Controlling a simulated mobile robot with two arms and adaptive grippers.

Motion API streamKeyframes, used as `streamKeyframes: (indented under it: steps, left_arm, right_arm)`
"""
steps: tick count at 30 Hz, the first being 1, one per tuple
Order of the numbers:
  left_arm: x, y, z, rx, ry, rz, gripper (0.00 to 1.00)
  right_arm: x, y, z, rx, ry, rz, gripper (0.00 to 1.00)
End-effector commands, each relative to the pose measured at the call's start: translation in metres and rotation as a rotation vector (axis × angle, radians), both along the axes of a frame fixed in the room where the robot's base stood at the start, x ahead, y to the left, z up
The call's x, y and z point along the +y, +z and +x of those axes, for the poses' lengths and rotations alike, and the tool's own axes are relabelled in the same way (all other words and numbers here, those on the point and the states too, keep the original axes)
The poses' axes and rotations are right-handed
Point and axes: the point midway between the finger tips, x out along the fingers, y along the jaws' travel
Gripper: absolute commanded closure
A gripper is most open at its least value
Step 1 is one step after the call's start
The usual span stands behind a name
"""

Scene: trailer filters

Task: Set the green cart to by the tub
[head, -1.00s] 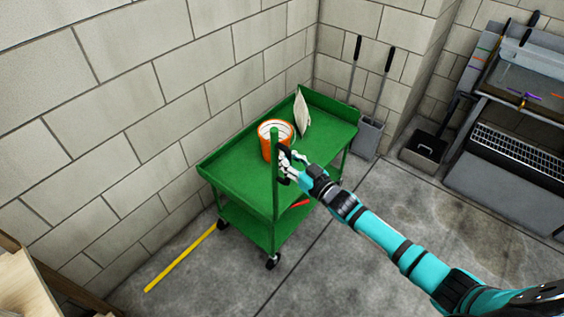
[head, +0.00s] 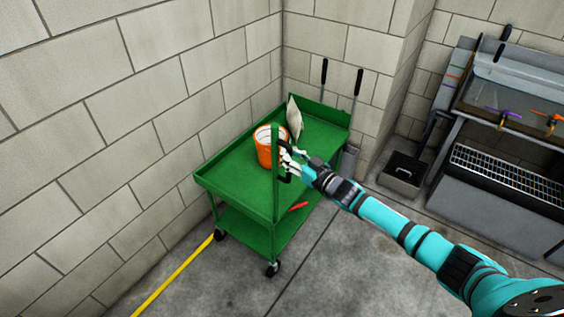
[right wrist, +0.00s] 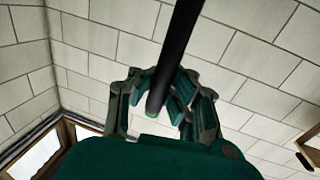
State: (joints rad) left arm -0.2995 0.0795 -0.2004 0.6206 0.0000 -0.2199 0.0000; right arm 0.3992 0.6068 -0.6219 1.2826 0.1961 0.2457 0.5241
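The green cart (head: 238,182) stands along the block wall, with an upper tray, a lower shelf and black casters. An orange bucket (head: 264,152) and a pale flat piece (head: 294,118) stand on its upper tray. My right gripper (head: 288,164) is at the cart's near right end, by the upright post. A grey basin unit (head: 515,80), possibly the tub, stands at the right. My left gripper is out of view.
A black-and-grey bin (head: 402,172) stands on the floor between cart and basin unit. Long-handled tools (head: 357,95) lean in the corner behind the cart. A yellow strip (head: 170,278) runs along the floor by the wall. The concrete floor in front is clear.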

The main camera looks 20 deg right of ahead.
Motion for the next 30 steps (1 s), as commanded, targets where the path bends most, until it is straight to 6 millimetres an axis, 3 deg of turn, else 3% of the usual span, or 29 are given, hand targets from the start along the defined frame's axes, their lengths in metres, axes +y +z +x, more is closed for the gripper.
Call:
streamKeyframes:
  steps: [1, 6, 20, 27, 30]
  left_arm:
    - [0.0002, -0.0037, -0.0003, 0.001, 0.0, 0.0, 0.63]
    - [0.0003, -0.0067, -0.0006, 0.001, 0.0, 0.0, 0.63]
    - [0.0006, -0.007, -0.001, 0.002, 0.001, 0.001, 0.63]
    - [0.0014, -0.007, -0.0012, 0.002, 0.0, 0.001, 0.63]
    - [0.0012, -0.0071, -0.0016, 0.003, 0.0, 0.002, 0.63]
  right_arm:
    - [-0.0103, -0.0069, 0.0015, 0.011, -0.011, -0.009, 1.0]
    - [-0.0163, -0.0064, 0.0053, 0.012, -0.012, -0.009, 1.0]
    - [-0.019, -0.0057, 0.0069, 0.013, -0.013, -0.01, 1.0]
    - [-0.0176, -0.0055, 0.0068, 0.012, -0.011, -0.01, 0.68]
    - [-0.0161, -0.0048, 0.0068, 0.01, -0.009, -0.009, 0.6]
